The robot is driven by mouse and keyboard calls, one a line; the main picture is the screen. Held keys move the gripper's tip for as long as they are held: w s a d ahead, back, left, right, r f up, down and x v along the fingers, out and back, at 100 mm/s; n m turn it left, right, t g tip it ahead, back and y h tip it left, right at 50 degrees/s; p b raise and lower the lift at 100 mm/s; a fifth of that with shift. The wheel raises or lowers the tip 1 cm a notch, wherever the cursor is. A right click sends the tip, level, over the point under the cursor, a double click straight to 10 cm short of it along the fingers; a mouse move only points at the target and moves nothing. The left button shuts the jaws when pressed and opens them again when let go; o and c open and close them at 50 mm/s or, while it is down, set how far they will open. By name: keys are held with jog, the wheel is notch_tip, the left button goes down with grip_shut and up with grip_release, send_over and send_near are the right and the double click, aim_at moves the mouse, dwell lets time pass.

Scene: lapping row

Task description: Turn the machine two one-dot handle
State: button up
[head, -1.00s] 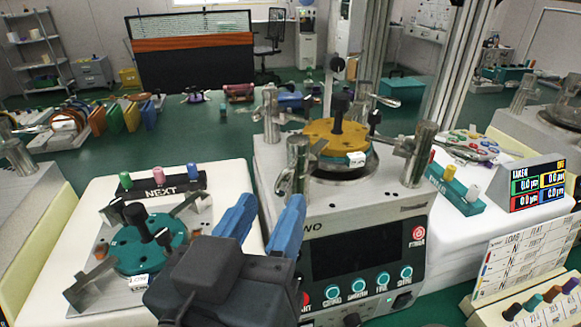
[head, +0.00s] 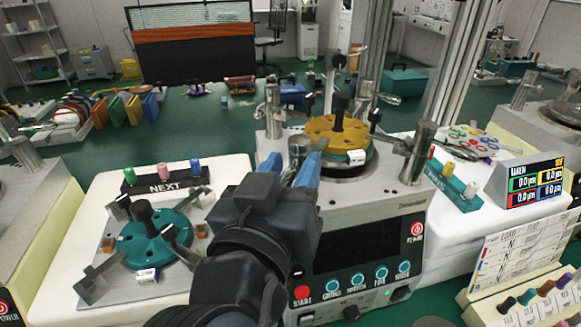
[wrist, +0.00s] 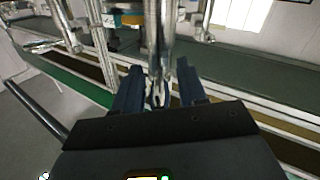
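Machine two (head: 395,225) is the pale box with a dark front panel and a round plate holding a yellow disc (head: 335,130) on top. Silver posts with clamp arms stand around the plate. The front-left post (head: 299,146) is just beyond my gripper (head: 290,163); its lower part is hidden. The right post (head: 419,152) and back-left post (head: 272,112) are clear of my gripper. My gripper is open, its blue fingers either side of the front-left post's line. In the wrist view a shiny post (wrist: 158,68) shows between the fingers; contact cannot be told. I cannot make out any dots.
A white stand with a NEXT block (head: 165,180) and a teal disc fixture (head: 150,240) is on the left. A teal peg block (head: 455,188) and a display (head: 530,185) stand on the right. Buttons (head: 358,280) line the machine's front.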

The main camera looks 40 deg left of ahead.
grip_shut()
dwell(0.3)
